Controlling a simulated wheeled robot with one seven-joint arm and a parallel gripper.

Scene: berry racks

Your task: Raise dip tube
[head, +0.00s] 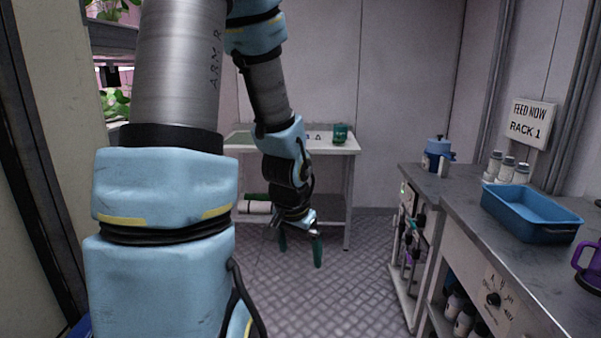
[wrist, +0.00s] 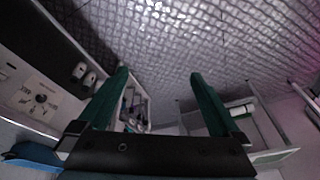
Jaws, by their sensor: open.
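My gripper (head: 300,246) hangs over the patterned floor in the middle of the head view, with its two green fingers apart and pointing down. In the wrist view my gripper (wrist: 158,77) has open, empty jaws, with only floor between the fingertips. I cannot make out a dip tube for certain in either view. A blue-and-white container (head: 437,151) with a blue top stands on the far end of the right bench, well to the right of my gripper. A small white upright piece stands close beside it.
A white table (head: 340,147) with a green cup (head: 340,133) stands at the back. The floor (head: 355,275) between is clear.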

